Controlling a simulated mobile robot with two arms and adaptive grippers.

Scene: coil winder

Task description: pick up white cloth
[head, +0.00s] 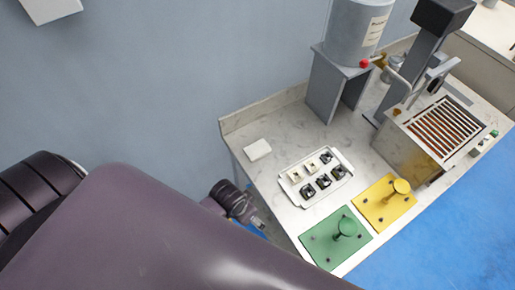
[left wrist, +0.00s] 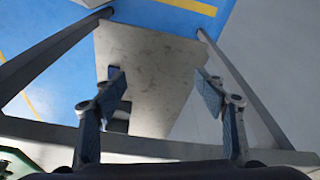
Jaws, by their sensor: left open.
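A small white folded cloth (head: 257,150) lies flat on the marble counter (head: 290,125), near its left edge. My left gripper (head: 256,222) is beside the counter's left edge in the head view, nearer than the cloth and apart from it. Part of it is hidden behind my arm. In the left wrist view the left gripper (left wrist: 160,88) has its fingers spread with nothing between them; the cloth does not show there. My right gripper is not in view.
A white tray (head: 333,154) with several small parts sits right of the cloth. Green (head: 322,252) and yellow (head: 375,217) plates with knobs lie at the front. A grey tank (head: 352,30) on a stand and a slatted machine (head: 445,128) stand behind. The wall borders the counter.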

